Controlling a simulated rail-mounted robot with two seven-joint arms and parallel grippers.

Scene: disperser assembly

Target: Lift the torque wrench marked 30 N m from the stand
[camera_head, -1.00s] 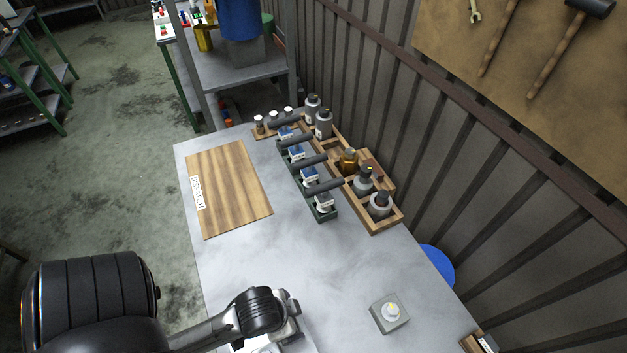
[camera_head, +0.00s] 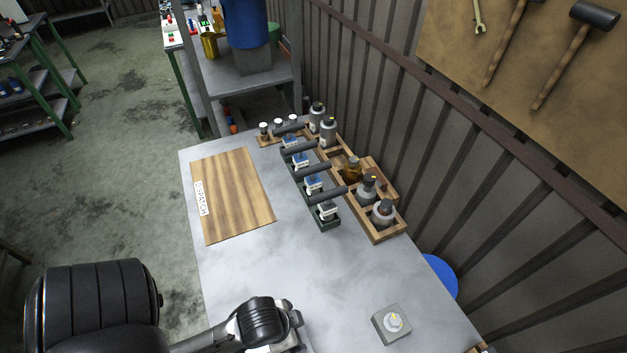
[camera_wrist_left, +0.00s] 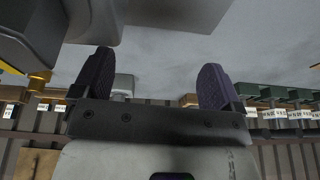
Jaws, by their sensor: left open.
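Several torque wrenches with dark handles and blue-and-white labelled parts lie in a row on a green stand (camera_head: 331,225) at the table's middle; one is the nearest wrench (camera_head: 326,197). The labels are too small to read, so I cannot tell which is marked 30 N m. The green stand also shows at the right edge of the left wrist view (camera_wrist_left: 262,91), with labels beneath it. My left gripper (camera_wrist_left: 156,72) is open, its two purple fingers apart with no wrench between them. In the head view my left arm is at the bottom, well in front of the stand. My right gripper is not in view.
A wooden tray (camera_head: 385,236) with bottles stands right of the stand, close to the ribbed wall. A grey block with a round knob (camera_head: 391,325) sits at the front right. The table (camera_head: 290,265) between is clear.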

